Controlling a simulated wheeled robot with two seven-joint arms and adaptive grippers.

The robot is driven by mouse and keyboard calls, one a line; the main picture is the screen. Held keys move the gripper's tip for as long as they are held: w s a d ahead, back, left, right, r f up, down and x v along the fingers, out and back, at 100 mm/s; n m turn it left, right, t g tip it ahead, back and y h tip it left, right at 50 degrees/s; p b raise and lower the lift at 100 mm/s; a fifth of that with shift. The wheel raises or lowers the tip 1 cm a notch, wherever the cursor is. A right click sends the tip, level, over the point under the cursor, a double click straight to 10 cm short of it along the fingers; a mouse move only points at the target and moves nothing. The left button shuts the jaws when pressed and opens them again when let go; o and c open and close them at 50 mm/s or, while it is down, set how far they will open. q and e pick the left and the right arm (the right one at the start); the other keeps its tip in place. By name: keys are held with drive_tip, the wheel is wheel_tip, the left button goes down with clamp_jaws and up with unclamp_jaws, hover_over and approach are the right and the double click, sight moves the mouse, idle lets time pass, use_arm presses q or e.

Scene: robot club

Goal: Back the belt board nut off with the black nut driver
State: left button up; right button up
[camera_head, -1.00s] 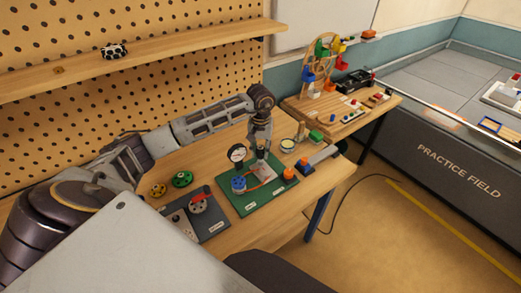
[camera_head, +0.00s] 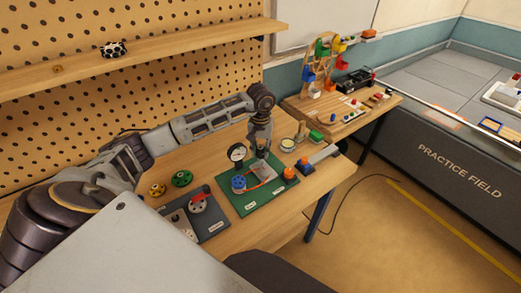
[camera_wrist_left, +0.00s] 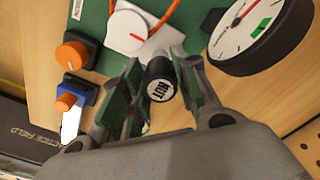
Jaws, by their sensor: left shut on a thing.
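The green belt board (camera_head: 247,205) lies on the wooden bench, carrying a blue wheel (camera_head: 238,183), an orange belt, an orange knob (camera_head: 290,173) and a dial gauge (camera_head: 237,152). My left gripper (camera_head: 260,151) points down over the board's back part, beside the gauge. In the left wrist view, my left gripper (camera_wrist_left: 159,90) is shut on the black nut driver (camera_wrist_left: 156,68), whose round end is marked NUT. A white disc with an orange mark (camera_wrist_left: 127,30) shows beyond it. The nut itself and the driver's tip are hidden. My right gripper is not in view.
A dark grey board (camera_head: 208,226) with a red part lies left of the belt board. Green (camera_head: 182,179) and yellow (camera_head: 158,190) wheels lie behind it. A round tin (camera_head: 288,144) and a green block (camera_head: 315,136) stand to the right. The gauge is close to the gripper.

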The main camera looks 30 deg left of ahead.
use_arm(q)
drive_tip(key=shift+f+b, duration=0.15)
drive_tip(key=shift+b, duration=0.25)
idle(0.8)
drive_tip(key=o, duration=1.6)
drive_tip(key=shift+o, duration=0.2)
drive_tip(key=shift+a, duration=0.1)
drive_tip(key=c, duration=1)
clamp_jaws()
drive_tip(key=shift+n, duration=3)
drive_tip(key=shift+s+d+f+n+b, duration=0.1)
drive_tip(key=shift+n+b, duration=0.1)
drive_tip(key=shift+n, duration=1.4)
drive_tip(key=shift+d+n+b, duration=0.1)
drive_tip(key=shift+n+b, duration=0.05)
drive_tip(key=shift+n, duration=1.45)
